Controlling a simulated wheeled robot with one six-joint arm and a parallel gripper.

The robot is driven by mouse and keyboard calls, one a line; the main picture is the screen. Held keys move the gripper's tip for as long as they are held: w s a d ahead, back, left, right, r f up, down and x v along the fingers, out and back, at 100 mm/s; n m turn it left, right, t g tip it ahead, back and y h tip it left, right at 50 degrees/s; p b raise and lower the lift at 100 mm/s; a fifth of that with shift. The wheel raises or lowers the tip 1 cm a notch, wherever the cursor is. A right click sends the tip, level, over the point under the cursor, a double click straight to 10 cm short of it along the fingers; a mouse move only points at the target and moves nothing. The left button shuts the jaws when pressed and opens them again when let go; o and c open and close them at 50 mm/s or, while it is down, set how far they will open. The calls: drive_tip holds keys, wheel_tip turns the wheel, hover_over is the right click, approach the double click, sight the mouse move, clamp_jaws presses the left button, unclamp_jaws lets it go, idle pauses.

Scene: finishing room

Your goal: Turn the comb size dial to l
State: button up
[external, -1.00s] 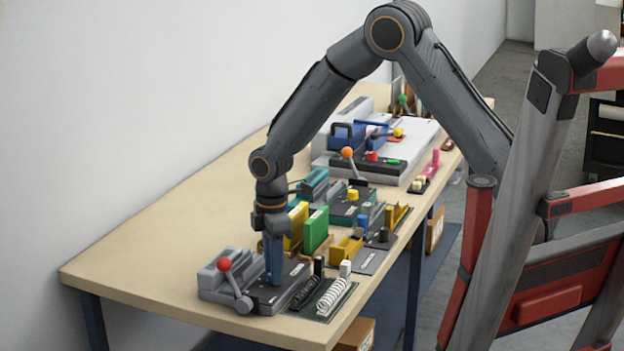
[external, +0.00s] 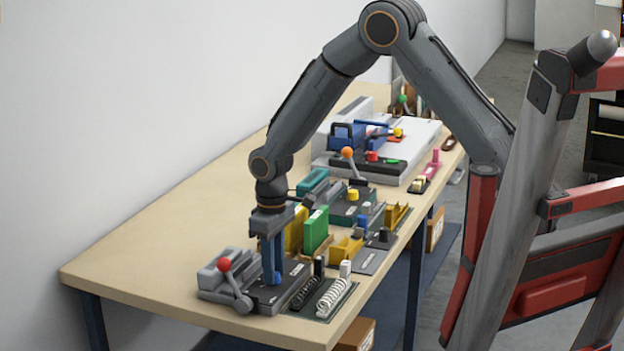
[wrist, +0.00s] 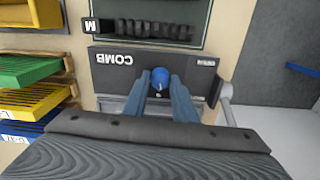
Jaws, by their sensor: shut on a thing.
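The comb size dial (wrist: 160,76) is a small blue knob on the dark top of the comb binding machine (wrist: 200,82). In the wrist view the machine's COMB label reads upside down, left of the dial. My gripper (wrist: 161,84) points down with one finger on each side of the dial, shut on it. The external view shows my gripper (external: 272,280) at the same machine (external: 262,299), with the blue dial low between the fingers. A tiny pale mark sits just below the dial in the wrist view; the dial's setting is too small to read.
A grey lever with a red ball (external: 225,264) stands at the machine's left. Black and white coils (external: 333,297) lie in a tray on its right. Yellow and green upright holders (external: 315,230) stand close behind. The table's left part (external: 130,260) is bare.

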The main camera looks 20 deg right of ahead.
drive_tip(key=m+p, duration=0.1)
drive_tip(key=m, duration=0.6)
drive_tip(key=shift+r, duration=0.1)
drive_tip(key=m+p, duration=0.1)
drive_tip(key=m, duration=0.5)
drive_tip(key=shift+m+p, duration=0.4)
drive_tip(key=o, duration=1)
drive_tip(key=shift+o, duration=0.2)
drive_tip(key=shift+r+b, duration=1.2)
drive_tip(key=shift+r, duration=2.65)
